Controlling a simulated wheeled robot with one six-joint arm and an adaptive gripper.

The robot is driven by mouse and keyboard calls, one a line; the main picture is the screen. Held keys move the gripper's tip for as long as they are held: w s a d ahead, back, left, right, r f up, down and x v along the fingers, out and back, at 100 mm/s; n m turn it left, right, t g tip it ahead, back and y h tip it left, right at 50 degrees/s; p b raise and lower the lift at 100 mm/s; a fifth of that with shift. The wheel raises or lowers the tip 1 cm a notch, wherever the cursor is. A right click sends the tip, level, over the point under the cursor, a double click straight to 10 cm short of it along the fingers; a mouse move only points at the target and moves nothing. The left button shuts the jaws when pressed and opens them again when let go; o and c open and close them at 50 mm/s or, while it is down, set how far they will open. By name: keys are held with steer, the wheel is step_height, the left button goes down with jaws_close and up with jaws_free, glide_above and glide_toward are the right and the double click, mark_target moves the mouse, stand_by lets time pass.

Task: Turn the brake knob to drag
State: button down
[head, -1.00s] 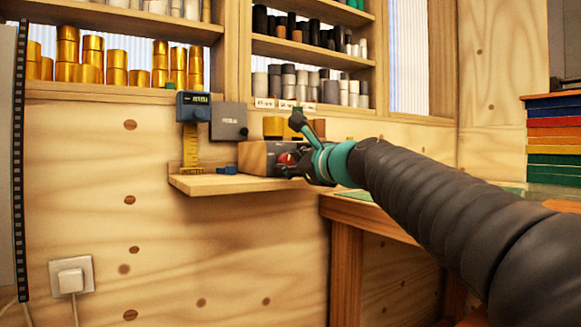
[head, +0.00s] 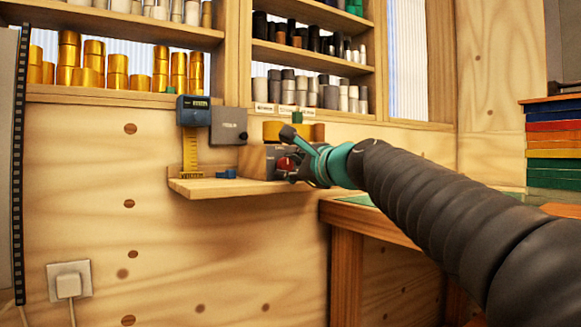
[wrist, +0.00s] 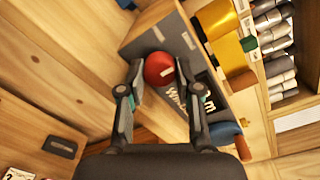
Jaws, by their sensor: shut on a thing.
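The red brake knob (wrist: 159,69) sits on the dark face of a wooden-sided block. In the wrist view my gripper (wrist: 160,75) has a finger on each side of the knob and is shut on it. The knob also shows in the head view (head: 285,163), just left of my gripper (head: 298,165). The dark face (wrist: 185,90) carries white lettering, partly hidden by my right finger. I cannot read the knob's setting.
The block (head: 256,160) stands on a small wooden wall shelf (head: 215,188). A blue gauge with a yellow scale (head: 192,140) and a grey box (head: 229,126) are left of it. Gold rolls (wrist: 222,30) lie just behind the block. A wooden bench (head: 375,220) is below my arm.

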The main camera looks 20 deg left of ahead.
steer(key=c, duration=0.8)
jaws_free()
steer(key=shift+f, duration=0.1)
